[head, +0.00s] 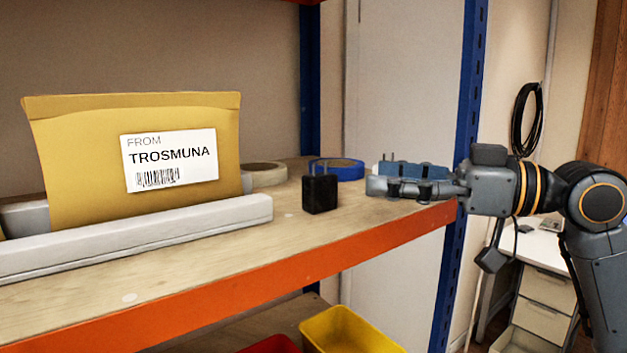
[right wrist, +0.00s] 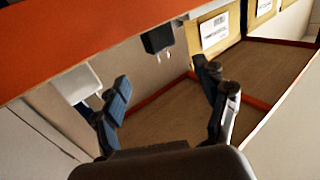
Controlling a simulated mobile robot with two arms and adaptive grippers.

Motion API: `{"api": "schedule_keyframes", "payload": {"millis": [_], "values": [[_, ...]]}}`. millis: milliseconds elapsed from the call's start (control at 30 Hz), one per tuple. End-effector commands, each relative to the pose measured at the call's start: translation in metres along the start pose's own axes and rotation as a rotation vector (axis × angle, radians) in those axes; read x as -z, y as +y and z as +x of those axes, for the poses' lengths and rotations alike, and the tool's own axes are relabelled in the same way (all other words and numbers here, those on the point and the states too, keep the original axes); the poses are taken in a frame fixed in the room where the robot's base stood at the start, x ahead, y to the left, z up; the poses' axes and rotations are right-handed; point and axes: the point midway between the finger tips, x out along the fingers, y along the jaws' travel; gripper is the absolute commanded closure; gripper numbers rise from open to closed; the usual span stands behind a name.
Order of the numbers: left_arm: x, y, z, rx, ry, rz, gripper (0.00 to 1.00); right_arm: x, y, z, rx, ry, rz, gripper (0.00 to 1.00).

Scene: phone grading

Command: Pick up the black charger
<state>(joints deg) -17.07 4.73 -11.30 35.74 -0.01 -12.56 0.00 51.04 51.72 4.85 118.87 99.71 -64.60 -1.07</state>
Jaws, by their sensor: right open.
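The black charger (head: 320,193) stands upright on the wooden shelf, near its front edge. In the right wrist view the black charger (right wrist: 157,39) is ahead of the jaws, near the top, with its prongs showing. My right gripper (head: 377,178) reaches in from the right, level with the shelf. It is open and empty, with its fingertips pointing at the charger and a gap between them. In the right wrist view my right gripper (right wrist: 164,78) shows both fingers spread apart. My left gripper is not in view.
A white charger (right wrist: 77,84) lies beside one finger. Blue tape (head: 338,169) and beige tape (head: 265,174) lie behind the black charger. A yellow envelope (head: 80,165) stands in a grey holder (head: 150,236) at left. A blue post (head: 462,150) rises by my arm. A yellow bin (head: 350,335) is below.

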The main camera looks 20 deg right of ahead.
Motion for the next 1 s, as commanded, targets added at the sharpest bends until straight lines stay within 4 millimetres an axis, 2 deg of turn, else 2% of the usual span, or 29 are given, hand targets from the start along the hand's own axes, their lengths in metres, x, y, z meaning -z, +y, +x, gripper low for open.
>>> {"api": "schedule_keyframes", "payload": {"millis": [33,167,367,500,700,1000], "values": [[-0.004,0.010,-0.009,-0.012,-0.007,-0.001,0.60,0.005,-0.001,0.011,0.005,0.001,0.000,0.27],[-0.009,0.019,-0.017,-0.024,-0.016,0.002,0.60,0.003,-0.001,0.032,0.003,0.001,0.000,0.27],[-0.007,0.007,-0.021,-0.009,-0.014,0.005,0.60,0.002,-0.001,0.045,0.002,0.000,-0.001,0.27],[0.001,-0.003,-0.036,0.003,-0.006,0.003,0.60,0.005,-0.004,0.064,0.005,0.000,0.002,0.27],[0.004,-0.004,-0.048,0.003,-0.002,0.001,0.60,0.002,-0.005,0.090,0.002,0.001,0.002,0.27],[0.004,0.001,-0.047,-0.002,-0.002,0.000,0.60,-0.001,-0.004,0.095,0.000,0.000,0.000,0.27]]}}
